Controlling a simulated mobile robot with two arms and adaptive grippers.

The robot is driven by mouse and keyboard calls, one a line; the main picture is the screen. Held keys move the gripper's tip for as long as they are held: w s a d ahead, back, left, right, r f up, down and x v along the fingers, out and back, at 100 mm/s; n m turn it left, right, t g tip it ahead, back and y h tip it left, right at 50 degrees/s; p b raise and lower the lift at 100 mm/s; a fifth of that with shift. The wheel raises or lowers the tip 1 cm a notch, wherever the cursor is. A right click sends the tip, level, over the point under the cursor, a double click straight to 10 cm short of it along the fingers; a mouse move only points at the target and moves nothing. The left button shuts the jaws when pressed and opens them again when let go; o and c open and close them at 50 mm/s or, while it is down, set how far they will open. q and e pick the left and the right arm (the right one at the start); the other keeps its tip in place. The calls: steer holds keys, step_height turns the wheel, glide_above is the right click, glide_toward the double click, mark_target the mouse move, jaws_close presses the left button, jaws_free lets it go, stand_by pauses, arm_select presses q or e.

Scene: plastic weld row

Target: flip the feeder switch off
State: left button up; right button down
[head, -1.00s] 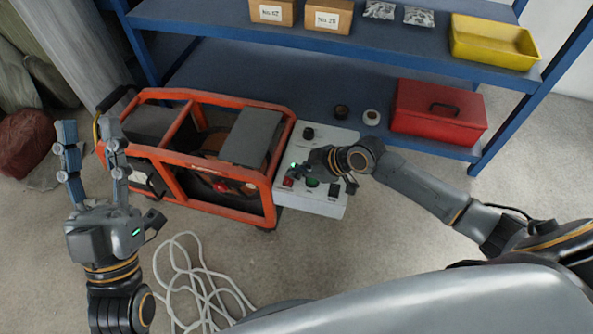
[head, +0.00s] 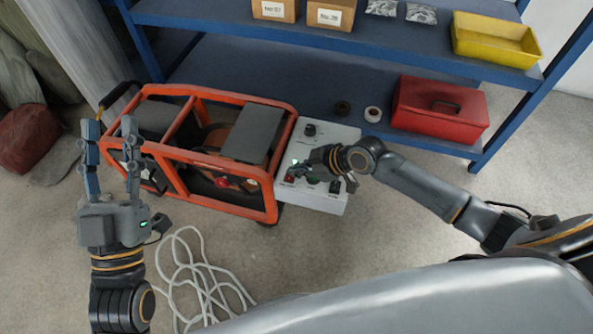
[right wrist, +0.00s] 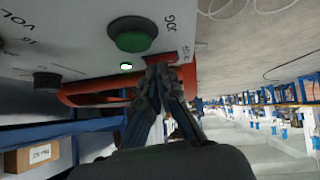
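The light grey control box (head: 318,202) sits at the right end of the orange-framed machine (head: 205,195). A red switch (head: 289,178) is on its near left part, beside a lit green lamp (head: 295,162). In the right wrist view the red switch (right wrist: 184,55) is partly hidden behind my fingertips. A large green button marked JOG (right wrist: 132,36) and the green lamp (right wrist: 126,66) are beside it. My right gripper (head: 304,171) is over the box, its fingers together at the red switch; I cannot tell whether they touch it. My left gripper (head: 110,130) is open and empty left of the machine.
A blue shelf (head: 250,82) stands behind, with a red toolbox (head: 438,112), a yellow bin (head: 495,42), cardboard boxes (head: 330,14) and two small rolls low down. A white cable (head: 200,280) lies coiled on the floor in front. The floor right of the box is clear.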

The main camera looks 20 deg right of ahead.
steer(key=shift+s+a+p, duration=0.25)
steer(key=shift+s+p, duration=0.1)
steer(key=shift+s, duration=0.05)
arm_select(q)
steer(key=shift+w+a+f+g+y, duration=0.15)
steer(key=shift+w+f+g, duration=0.15)
steer(key=shift+f+g, duration=0.25)
steer(key=shift+w+d+f+g+y, duration=0.1)
steer(key=shift+w+f+g+y, duration=0.15)
steer(key=shift+f, duration=0.45)
steer(key=shift+w+a+f+g+y, duration=0.1)
steer(key=shift+w+f+g, duration=0.25)
steer(key=shift+f+g, duration=0.2)
steer(key=shift+f, duration=0.1)
arm_select(e)
steer(key=shift+r, duration=0.1)
